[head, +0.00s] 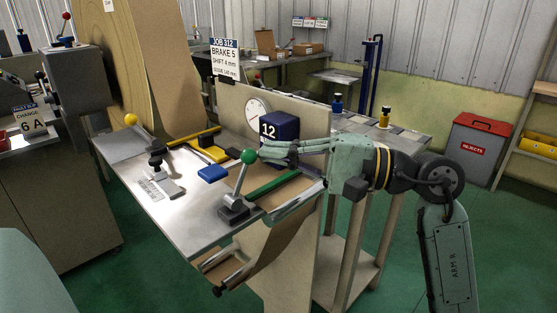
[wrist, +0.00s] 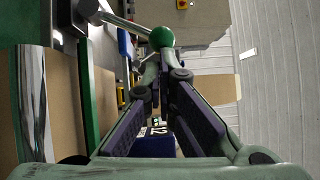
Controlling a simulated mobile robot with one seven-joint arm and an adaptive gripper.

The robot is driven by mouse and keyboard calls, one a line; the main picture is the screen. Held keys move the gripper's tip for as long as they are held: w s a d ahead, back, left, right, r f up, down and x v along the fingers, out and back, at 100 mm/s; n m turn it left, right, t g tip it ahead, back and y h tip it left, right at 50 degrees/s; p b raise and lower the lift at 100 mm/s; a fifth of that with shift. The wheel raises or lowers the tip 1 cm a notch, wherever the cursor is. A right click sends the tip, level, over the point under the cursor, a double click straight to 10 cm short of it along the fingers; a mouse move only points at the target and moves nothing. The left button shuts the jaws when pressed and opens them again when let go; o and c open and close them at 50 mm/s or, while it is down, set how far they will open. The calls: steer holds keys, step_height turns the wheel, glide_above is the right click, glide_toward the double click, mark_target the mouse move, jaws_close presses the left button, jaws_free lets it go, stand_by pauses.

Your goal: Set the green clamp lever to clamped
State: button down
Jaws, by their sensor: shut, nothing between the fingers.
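The green clamp lever has a green ball knob (head: 249,156) on a metal rod rising from a dark base (head: 233,212) on the bench. The rod stands nearly upright, leaning slightly right in the head view. In the wrist view the green ball (wrist: 161,37) is just beyond my fingertips, with its rod running left to the base. My gripper (head: 267,151) reaches in from the right, its fingertips right beside the ball. The gripper (wrist: 163,62) is shut and empty. I cannot tell whether the tips touch the ball.
A dark blue box marked 12 (head: 279,127) and a round dial (head: 257,110) stand behind my fingers. A green bar (head: 273,187) lies right of the lever. A black-knobbed lever (head: 155,160), a yellow ball (head: 131,119) and a blue block (head: 213,173) are farther left.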

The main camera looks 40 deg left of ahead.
steer(key=shift+s+b, duration=0.2)
steer(key=shift+b, duration=0.2)
steer(key=s+r+n+h+b, duration=0.1)
steer(key=n+b, duration=0.1)
steer(key=b, duration=0.1)
steer(key=shift+s+a+r+t, duration=0.1)
steer(key=shift+s+t, duration=0.05)
steer(key=shift+t, duration=0.15)
steer(key=s+r+n+t+h+b, duration=0.1)
steer(key=s+r+n+t+h, duration=0.1)
steer(key=s, duration=0.5)
steer(key=shift+a+r+n+t+h+b, duration=0.4)
steer(key=shift+n+t, duration=0.8)
steer(key=shift+n, duration=0.7)
steer(key=shift+d+f, duration=0.1)
steer(key=shift+d, duration=0.05)
